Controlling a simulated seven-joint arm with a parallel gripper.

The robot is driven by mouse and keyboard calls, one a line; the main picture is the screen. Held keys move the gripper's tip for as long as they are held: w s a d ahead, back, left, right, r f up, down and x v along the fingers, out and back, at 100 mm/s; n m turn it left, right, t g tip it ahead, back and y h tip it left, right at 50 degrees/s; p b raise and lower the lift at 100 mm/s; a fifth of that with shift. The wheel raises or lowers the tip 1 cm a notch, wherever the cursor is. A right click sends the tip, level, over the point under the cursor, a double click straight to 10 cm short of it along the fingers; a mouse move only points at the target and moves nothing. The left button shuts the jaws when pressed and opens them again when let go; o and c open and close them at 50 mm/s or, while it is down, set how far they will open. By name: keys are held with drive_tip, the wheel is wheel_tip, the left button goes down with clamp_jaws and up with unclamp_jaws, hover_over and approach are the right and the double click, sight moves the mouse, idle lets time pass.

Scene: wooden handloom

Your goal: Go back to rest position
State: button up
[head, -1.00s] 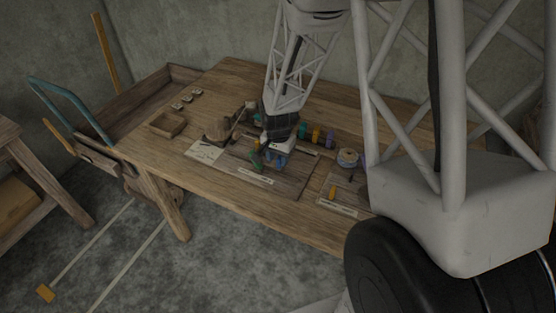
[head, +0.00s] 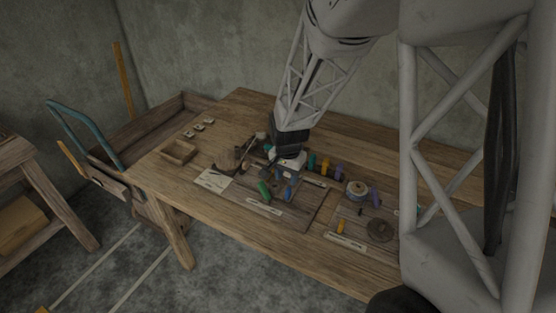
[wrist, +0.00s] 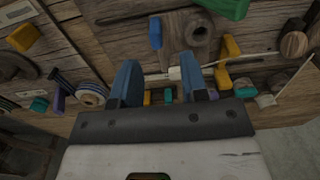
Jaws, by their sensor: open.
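My gripper (head: 284,175) hangs over the board on the wooden workbench (head: 215,205), pointing down. In the wrist view its two blue fingers (wrist: 160,72) stand wide apart with nothing held between them. Small orange and teal pieces show beyond the gap. A blue piece (wrist: 155,33) and a green piece (wrist: 228,8) lie past the fingertips. The green piece also shows in the head view (head: 264,191), left of the gripper. The gripper looks clear of the board, but its exact height is hard to tell.
Several coloured pieces (head: 325,166) stand in a row behind the board. A spool (head: 356,189) and a dark disc (head: 380,230) are to the right. A small wooden box (head: 178,152) sits at the left. The front left of the bench is clear.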

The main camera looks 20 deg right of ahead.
drive_tip(key=shift+s+r, duration=0.2)
drive_tip(key=shift+r, duration=0.25)
drive_tip(key=s+a+r+n+t, duration=0.2)
drive_tip(key=s+r+n, duration=0.6)
drive_tip(key=s+r, duration=1.4)
drive_tip(key=shift+s+a+r+n+t, duration=0.15)
drive_tip(key=shift+s+a+n+t, duration=0.35)
drive_tip(key=shift+s, duration=1.55)
drive_tip(key=shift+a, duration=0.15)
